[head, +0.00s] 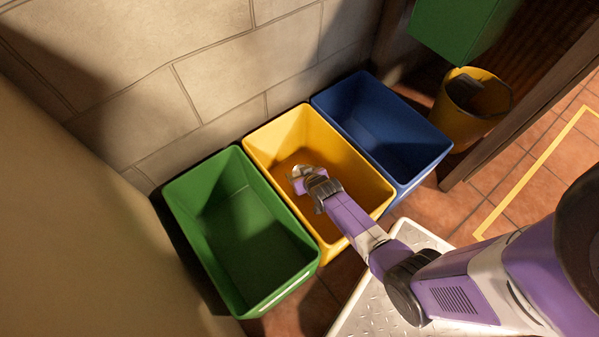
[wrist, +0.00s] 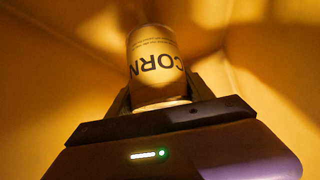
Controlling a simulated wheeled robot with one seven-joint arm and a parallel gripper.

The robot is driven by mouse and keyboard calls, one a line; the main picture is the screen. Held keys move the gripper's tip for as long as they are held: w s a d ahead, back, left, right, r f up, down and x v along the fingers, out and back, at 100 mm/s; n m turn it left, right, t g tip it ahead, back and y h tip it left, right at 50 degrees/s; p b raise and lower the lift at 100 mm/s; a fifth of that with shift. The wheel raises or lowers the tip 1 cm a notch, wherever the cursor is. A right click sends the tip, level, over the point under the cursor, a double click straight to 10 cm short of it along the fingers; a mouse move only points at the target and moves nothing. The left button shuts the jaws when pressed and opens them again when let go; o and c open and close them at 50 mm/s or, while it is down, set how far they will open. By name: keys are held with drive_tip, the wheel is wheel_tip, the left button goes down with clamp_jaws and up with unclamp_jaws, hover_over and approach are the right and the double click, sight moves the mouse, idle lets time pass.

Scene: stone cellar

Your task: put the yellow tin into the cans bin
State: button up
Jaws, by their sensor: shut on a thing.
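My gripper (head: 304,178) is over the opening of the yellow bin (head: 346,153), pointing down into it. In the wrist view my gripper is shut on the tin (wrist: 155,62), which has a pale yellowish side and dark letters reading CORN. Yellow bin walls surround the tin in that view. In the head view the tin is mostly hidden by my gripper and cannot be made out clearly. I cannot read any label that says which bin is for cans.
A green bin (head: 186,187) stands left of the yellow one and a blue bin (head: 420,142) right of it, close together along the block wall (head: 215,75). A round yellow bucket (head: 455,119) and a green box (head: 455,25) are at upper right.

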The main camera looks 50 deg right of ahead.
drive_tip(key=shift+f, duration=0.1)
drive_tip(key=o, duration=1.4)
drive_tip(key=shift+r, duration=0.3)
drive_tip(key=shift+p+v, duration=3.8)
drive_tip(key=shift+v, duration=2.45)
drive_tip(key=shift+w+r, duration=0.15)
drive_tip(key=shift+w, duration=0.05)
